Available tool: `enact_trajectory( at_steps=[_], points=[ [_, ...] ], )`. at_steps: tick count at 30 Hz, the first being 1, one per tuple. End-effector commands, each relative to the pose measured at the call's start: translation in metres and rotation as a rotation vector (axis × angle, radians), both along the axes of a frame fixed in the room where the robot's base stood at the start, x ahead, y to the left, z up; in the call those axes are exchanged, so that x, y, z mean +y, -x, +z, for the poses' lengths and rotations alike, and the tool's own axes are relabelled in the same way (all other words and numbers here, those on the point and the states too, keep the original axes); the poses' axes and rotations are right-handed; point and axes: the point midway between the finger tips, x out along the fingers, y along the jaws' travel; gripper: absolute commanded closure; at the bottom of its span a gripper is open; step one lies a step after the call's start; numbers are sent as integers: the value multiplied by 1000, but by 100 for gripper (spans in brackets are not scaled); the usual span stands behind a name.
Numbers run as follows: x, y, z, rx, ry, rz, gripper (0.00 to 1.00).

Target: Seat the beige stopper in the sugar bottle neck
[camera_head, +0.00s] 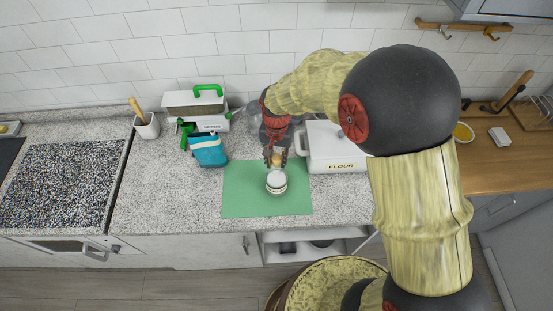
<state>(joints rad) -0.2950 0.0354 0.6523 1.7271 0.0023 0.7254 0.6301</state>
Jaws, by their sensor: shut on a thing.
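A small white sugar bottle (276,184) stands on the green mat (242,193) on the counter. My gripper (276,160) points down just behind and above the bottle. It is shut on the small beige stopper (277,157), which shows between the fingers. In this view the stopper appears just above the bottle's top edge. I cannot tell whether it touches the neck. The bottle's lettering is too small to read.
A white FLOUR box (335,163) stands right of the mat, close to my arm. A teal bag (208,151), a white box with a green handle (197,104) and a utensil cup (146,127) stand to the left. The mat's front and left are clear.

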Motion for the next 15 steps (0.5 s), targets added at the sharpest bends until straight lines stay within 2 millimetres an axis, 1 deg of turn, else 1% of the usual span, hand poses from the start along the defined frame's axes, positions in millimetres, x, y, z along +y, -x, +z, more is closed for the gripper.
enact_trajectory(
  at_steps=[15],
  points=[
    [0,0,-12,0,0,0,88]
  ],
)
